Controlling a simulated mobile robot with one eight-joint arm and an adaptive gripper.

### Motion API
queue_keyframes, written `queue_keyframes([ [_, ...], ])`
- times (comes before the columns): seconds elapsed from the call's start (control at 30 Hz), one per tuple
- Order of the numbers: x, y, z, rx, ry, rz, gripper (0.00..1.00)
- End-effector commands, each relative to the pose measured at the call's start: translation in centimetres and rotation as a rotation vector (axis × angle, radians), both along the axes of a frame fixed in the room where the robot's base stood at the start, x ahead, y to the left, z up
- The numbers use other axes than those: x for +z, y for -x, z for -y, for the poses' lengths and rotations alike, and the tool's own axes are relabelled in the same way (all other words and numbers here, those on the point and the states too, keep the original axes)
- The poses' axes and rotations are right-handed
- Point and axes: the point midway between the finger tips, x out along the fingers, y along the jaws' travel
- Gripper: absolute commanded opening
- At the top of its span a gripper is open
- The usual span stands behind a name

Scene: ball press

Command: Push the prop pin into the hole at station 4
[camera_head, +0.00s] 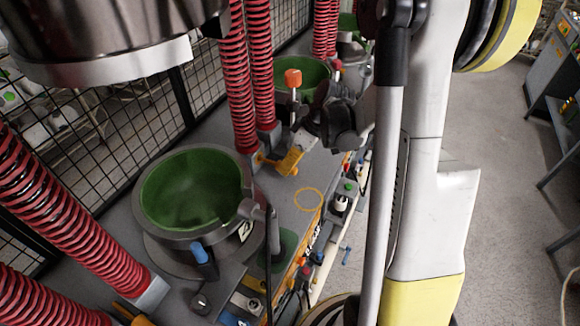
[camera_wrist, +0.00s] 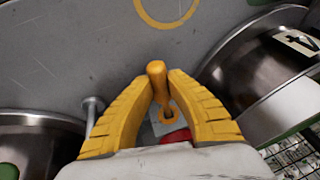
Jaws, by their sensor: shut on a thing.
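My gripper has yellow ribbed fingers and shows in the head view (camera_head: 290,160) and the wrist view (camera_wrist: 158,95). Its fingertips are shut on the orange-yellow prop pin (camera_wrist: 156,72), whose rounded end sticks out between them. Just beyond the pin's lower part, a yellow ring around a dark hole (camera_wrist: 169,115) sits on a grey foot beside a red spring. I cannot tell whether the pin's tip is in this hole. In the head view the fingers hide the pin. The metal bowl at right in the wrist view carries the label 4 (camera_wrist: 302,41).
The green-lined bowl (camera_head: 195,195) stands near my gripper, and another (camera_head: 300,78) stands beyond it. Red springs (camera_head: 245,65) rise close behind the fingers. An upright lever has an orange-red knob (camera_head: 293,78). The grey bench is bare around a painted yellow circle (camera_head: 308,188).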

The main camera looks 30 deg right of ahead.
Motion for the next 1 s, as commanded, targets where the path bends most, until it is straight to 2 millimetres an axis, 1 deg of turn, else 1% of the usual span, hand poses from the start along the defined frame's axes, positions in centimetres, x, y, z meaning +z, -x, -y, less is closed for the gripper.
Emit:
queue_keyframes([
  [1.0,0.0,-2.1,-1.5,0.002,0.000,0.000,0.00],
])
